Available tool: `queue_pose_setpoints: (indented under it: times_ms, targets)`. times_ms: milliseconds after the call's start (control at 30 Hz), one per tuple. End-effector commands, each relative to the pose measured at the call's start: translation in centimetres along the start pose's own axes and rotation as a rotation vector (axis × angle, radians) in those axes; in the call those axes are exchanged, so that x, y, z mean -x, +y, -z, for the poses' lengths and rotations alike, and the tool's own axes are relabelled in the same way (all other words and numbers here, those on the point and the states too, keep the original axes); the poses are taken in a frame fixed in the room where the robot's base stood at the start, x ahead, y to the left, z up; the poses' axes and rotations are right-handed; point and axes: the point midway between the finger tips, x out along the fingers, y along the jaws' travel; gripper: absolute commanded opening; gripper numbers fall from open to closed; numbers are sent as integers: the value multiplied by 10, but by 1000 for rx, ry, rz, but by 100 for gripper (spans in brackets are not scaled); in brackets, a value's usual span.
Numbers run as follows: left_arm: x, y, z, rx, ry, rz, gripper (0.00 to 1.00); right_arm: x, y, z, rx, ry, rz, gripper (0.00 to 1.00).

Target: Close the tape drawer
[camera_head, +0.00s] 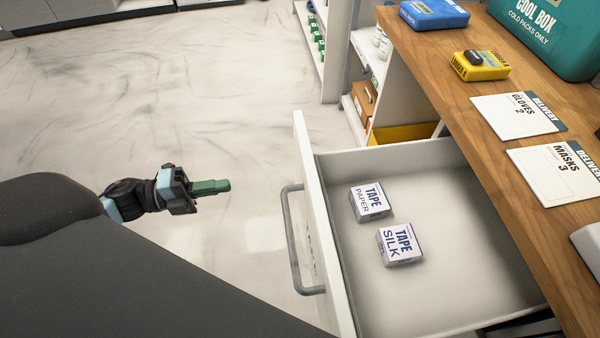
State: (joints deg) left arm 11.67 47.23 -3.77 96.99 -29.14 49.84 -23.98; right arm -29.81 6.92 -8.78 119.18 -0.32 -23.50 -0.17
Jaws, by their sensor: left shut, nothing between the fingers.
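The tape drawer (450,185) is pulled open from under the wooden counter and is white inside. A "TAPE PAPER" box (370,202) and a "TAPE SILK" box (400,245) lie in it, apart from the walls. A grey bar handle (290,240) is on the drawer's outer front, facing left. My left gripper (222,186) is shut and empty, with green fingertips pointing right. In the picture it is left of the handle, with a gap between them. My right gripper is not in view.
On the wooden counter (440,75) are a teal cool box (560,40), a blue case (435,14), a yellow item (480,66) and two delivery cards, gloves (515,114) and masks (560,172). Open shelves (405,95) stand beyond the drawer. The pale floor (150,90) at left is clear.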

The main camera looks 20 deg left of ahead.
Motion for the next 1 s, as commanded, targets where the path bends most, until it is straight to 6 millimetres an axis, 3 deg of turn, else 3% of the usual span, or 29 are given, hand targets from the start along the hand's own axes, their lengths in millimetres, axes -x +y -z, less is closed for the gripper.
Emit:
queue_pose_setpoints:
  times_ms: [367, 1000]
  targets:
    - [-11, -3, -1, -19, 16, 1, 0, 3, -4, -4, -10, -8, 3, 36]
    - [-120, -4, 0, -16, 14, 3, 0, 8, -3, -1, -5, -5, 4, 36]
